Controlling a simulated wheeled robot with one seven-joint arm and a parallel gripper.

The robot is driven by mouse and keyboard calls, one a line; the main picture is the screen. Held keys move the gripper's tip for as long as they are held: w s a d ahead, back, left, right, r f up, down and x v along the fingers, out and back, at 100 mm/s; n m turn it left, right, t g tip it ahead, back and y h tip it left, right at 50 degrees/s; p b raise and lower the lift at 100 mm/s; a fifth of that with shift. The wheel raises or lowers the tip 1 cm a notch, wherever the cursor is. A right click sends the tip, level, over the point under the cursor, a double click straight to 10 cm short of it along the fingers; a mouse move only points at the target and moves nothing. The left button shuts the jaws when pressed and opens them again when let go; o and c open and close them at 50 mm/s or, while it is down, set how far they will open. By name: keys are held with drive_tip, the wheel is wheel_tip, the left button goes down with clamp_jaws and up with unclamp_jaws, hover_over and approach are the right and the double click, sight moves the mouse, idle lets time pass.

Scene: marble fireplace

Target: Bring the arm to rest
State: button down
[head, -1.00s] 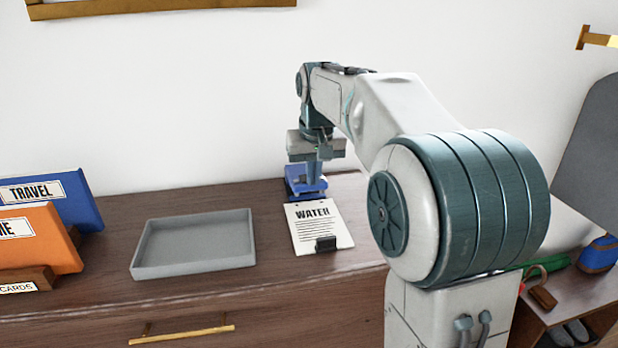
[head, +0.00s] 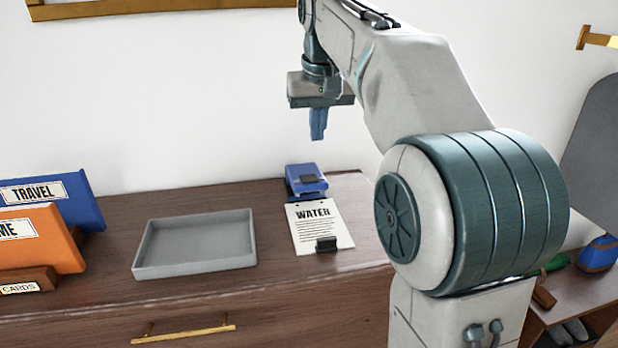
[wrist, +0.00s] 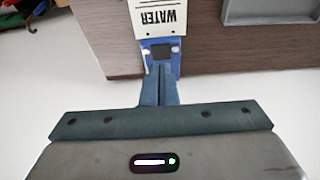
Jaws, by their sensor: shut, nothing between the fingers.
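My gripper (head: 317,125) is raised in the air above the back of the wooden cabinet top. Its blue fingers are together with nothing between them, and they also show in the wrist view (wrist: 159,88). Below it, apart from the fingers, is a blue hole punch (head: 306,180) with a dark pad on top. It shows past the fingertips in the wrist view (wrist: 163,52). A white sheet marked WATER (head: 318,232) lies in front of the punch, its back edge at the punch. A small black clip (head: 326,244) is on its front edge.
A grey tray (head: 195,271) sits left of the sheet. Blue TRAVEL (head: 82,200) and orange (head: 62,236) folders stand in a wooden holder at far left. A lower shelf (head: 590,292) with several items is at right. The air around my gripper is clear, with a wall behind.

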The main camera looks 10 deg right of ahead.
idle(0.5)
drive_tip(key=s+f, duration=2.4)
drive_tip(key=shift+d, duration=0.1)
